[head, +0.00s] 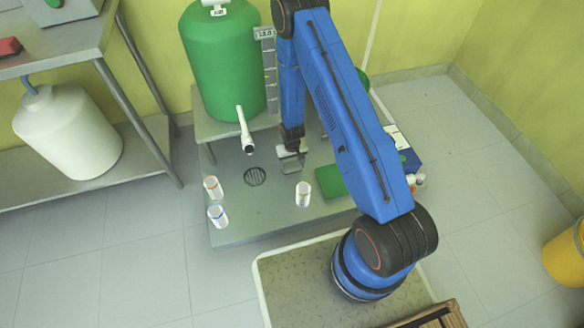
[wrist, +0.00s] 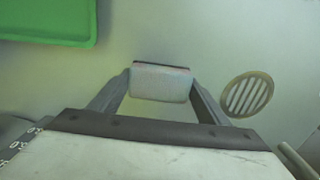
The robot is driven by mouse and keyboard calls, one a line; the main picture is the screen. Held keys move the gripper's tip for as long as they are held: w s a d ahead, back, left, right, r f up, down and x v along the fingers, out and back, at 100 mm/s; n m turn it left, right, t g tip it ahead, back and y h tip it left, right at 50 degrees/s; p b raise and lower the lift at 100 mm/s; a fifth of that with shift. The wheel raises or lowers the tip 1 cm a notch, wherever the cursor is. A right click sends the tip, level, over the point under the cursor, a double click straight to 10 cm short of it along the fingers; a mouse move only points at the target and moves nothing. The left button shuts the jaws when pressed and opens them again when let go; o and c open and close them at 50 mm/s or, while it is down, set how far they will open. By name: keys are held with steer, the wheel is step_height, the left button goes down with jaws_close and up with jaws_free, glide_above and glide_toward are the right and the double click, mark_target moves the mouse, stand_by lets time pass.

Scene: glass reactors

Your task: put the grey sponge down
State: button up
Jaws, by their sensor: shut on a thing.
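The grey sponge (wrist: 160,83) is between the two fingers of my gripper (wrist: 158,90) in the wrist view. It is a small pale grey block with a darker reddish edge on its far side. My gripper is shut on it. In the head view my gripper (head: 291,158) points down over the grey table (head: 240,220), to the right of the round drain. The sponge is hard to make out there. I cannot tell whether it touches the table top.
A round drain grate (head: 255,177) is beside my gripper. A green mat (head: 329,181) lies to the right. A green tank (head: 222,62) with a white spout (head: 245,130) stands behind.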

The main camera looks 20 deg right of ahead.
steer(key=shift+f, duration=0.6)
steer(key=shift+f, duration=0.15)
steer(key=o, duration=1.1)
